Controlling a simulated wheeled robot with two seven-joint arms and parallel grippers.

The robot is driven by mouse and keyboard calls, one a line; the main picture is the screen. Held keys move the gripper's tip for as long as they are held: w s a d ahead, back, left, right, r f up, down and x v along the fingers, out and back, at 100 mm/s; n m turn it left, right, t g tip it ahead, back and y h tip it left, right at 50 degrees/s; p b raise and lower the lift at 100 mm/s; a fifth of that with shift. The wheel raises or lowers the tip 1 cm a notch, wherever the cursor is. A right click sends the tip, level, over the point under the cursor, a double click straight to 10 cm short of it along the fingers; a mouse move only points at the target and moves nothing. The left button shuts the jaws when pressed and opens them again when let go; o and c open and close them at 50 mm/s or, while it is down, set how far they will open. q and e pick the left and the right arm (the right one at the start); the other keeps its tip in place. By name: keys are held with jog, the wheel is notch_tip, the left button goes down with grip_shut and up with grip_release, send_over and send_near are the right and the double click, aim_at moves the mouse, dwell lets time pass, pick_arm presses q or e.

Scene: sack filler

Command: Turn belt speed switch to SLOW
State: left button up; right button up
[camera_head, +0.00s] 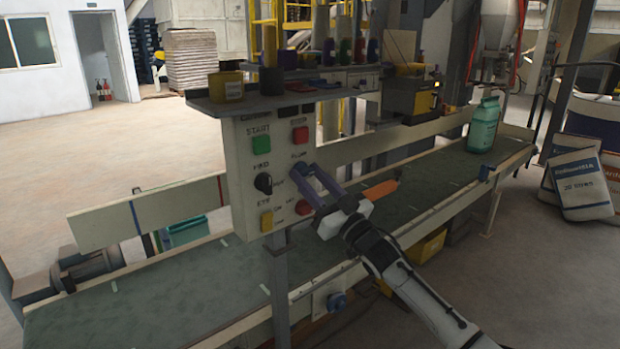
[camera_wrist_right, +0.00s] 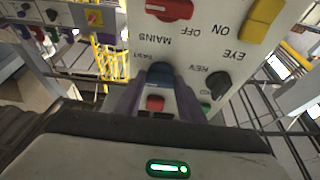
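The control panel (camera_head: 250,170) stands over the conveyor, with a SLOW label near its right edge. My right gripper (camera_head: 308,178) reaches it from the right; its purple fingers are apart, close to the face below that label. The belt speed switch is hidden in the head view. In the right wrist view, a blue knob (camera_wrist_right: 160,72), apparently that switch, sits beside the FAST label between the fingers of my right gripper (camera_wrist_right: 158,95). I cannot tell whether they touch it. Its setting is not clear. My left gripper is not in view.
Nearby are the black FWD/REV knob (camera_head: 263,184), yellow EYE switch (camera_head: 267,221), red MAINS switch (camera_head: 303,208), green START button (camera_head: 261,145) and a red button (camera_head: 300,135). A shelf (camera_head: 275,98) overhangs the panel.

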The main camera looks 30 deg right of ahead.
jog(key=shift+n+y, duration=0.4)
jog(key=n+y, duration=0.1)
jog(key=n, duration=0.1)
jog(key=n+g+y, duration=0.1)
jog(key=n, duration=0.2)
jog(key=shift+d+y, duration=0.15)
jog(key=shift+y, duration=0.15)
jog(key=n+g+y, duration=0.1)
jog(key=n, duration=0.2)
jog(key=n+g+y, duration=0.1)
jog(key=n, duration=0.3)
jog(key=shift+d+r+n+y, duration=0.1)
jog(key=shift+r+n+y, duration=0.05)
jog(key=shift+n+y, duration=0.15)
jog(key=n+p, duration=0.1)
jog(key=n, duration=0.1)
jog(key=n+g+p, duration=0.1)
jog(key=n, duration=0.1)
jog(key=shift+r+g+y, duration=0.15)
jog(key=shift+g+y, duration=0.15)
jog(key=shift+y, duration=0.1)
jog(key=n+g+p, duration=0.1)
jog(key=n, duration=0.1)
jog(key=shift+n, duration=0.4)
jog(key=shift+n+g+p, duration=0.5)
jog(key=shift+n+p, duration=0.25)
jog(key=shift+n, duration=0.35)
jog(key=o, duration=1)
jog(key=shift+o, duration=0.2)
